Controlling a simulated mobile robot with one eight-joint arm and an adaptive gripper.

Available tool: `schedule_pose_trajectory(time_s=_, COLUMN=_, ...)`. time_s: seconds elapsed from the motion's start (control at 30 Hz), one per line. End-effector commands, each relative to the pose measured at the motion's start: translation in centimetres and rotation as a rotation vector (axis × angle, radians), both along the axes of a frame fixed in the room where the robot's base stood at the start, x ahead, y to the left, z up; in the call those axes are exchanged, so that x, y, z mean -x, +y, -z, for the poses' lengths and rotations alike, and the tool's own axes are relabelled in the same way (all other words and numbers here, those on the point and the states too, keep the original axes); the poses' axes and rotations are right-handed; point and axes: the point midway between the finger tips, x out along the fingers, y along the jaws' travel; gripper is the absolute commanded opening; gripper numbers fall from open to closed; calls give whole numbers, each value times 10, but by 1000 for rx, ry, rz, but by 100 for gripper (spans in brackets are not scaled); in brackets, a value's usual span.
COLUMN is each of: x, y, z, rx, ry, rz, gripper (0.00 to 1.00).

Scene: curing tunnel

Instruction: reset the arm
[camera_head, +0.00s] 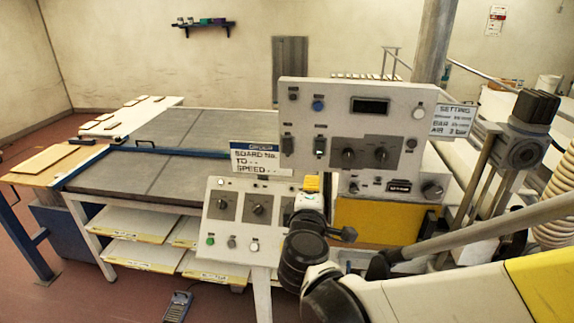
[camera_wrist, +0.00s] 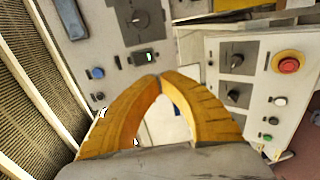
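My gripper (camera_wrist: 157,78) shows in the wrist view as two yellow fingers whose tips meet. It is shut, with an empty arch between the fingers and no object held. The tips point toward the grey control panels. In the head view my arm reaches in from the lower right, its dark wrist joints in front of the lower sloped control panel (camera_head: 237,224) and partly covering its right side. A small yellow part shows beyond the wrist; I cannot tell whether it is a fingertip. Whether the tips touch a panel is unclear.
The upper control panel (camera_head: 350,105) stands behind my wrist. A red stop button (camera_wrist: 288,64) shows in the wrist view. A grey-topped table (camera_head: 130,180) with shelves is at left. A ribbed hose (camera_head: 556,205) is at right.

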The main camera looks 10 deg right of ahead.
Motion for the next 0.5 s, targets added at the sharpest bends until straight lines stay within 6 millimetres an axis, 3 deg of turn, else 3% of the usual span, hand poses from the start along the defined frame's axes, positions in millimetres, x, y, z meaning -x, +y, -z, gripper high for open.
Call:
schedule_pose_trajectory(time_s=0.13, x=4, y=-8, z=8, rx=-40, ry=12, rz=20, gripper=0)
schedule_pose_trajectory(time_s=0.23, x=20, y=-29, z=34, rx=-173, ry=53, rz=82, gripper=0)
schedule_pose_trajectory(time_s=0.4, x=80, y=-69, z=113, rx=-591, ry=175, rz=270, gripper=0)
schedule_pose_trajectory(time_s=0.5, x=123, y=-73, z=160, rx=-859, ry=250, rz=380, gripper=0)
